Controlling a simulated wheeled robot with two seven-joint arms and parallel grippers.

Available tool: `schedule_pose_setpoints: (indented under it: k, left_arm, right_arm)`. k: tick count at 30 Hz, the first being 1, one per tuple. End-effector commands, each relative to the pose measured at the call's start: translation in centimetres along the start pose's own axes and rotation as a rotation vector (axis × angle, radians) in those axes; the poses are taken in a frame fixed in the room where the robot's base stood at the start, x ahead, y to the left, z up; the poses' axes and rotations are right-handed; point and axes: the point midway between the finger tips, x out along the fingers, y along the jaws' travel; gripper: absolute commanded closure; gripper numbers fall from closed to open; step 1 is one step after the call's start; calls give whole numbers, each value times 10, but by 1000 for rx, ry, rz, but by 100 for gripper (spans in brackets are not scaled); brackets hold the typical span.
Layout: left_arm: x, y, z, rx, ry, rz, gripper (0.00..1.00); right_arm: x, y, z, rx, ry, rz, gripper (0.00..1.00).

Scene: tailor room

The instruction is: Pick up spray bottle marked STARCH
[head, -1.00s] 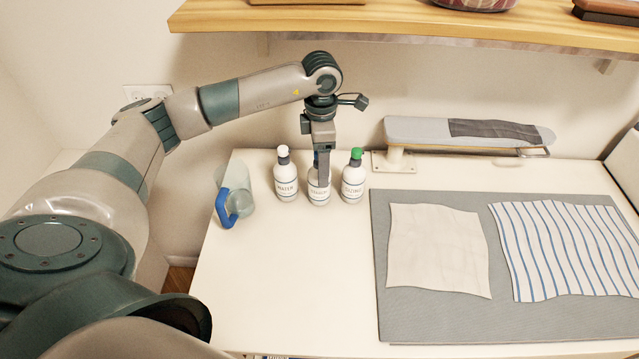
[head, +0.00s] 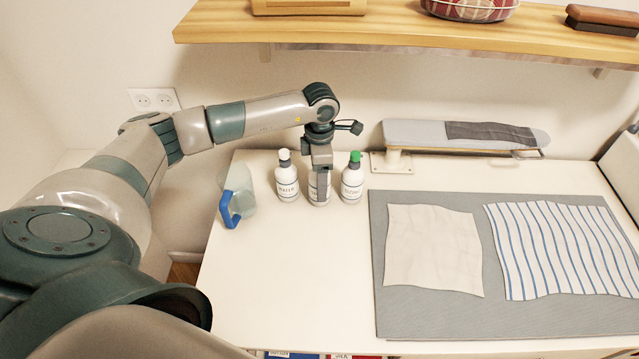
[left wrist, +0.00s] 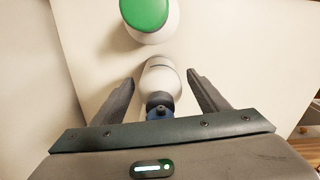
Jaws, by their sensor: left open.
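Three white spray bottles stand in a row at the back left of the table in the head view. The middle bottle (head: 313,199) is mostly hidden behind my left gripper (head: 320,192), and its label is largely covered, so I cannot read it fully. In the left wrist view, this bottle (left wrist: 160,75) with a dark blue top lies between the two spread fingers of my left gripper (left wrist: 161,79). The fingers are open, with a gap on each side. My right gripper is not in view.
The white-capped bottle (head: 287,181) stands close on the left, the green-capped bottle (head: 352,183) close on the right. A clear jug with a blue handle (head: 229,211) is further left. A grey mat (head: 410,314) carries two cloths. A wooden shelf (head: 380,31) overhangs the back.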

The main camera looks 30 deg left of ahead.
Motion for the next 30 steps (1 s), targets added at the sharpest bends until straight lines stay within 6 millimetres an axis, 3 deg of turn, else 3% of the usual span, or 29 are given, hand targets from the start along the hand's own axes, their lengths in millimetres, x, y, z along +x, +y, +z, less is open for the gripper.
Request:
schedule_pose_setpoints:
  k: [12,13,20,30]
  left_arm:
    - [0,0,0,0,0,1,32]
    - [0,0,0,0,0,1,34]
    - [0,0,0,-1,0,1,90]
    - [-1,0,0,-1,-2,2,90]
  right_arm:
    - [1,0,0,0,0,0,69]
    - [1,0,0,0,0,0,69]
    - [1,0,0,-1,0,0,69]
    - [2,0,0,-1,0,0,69]
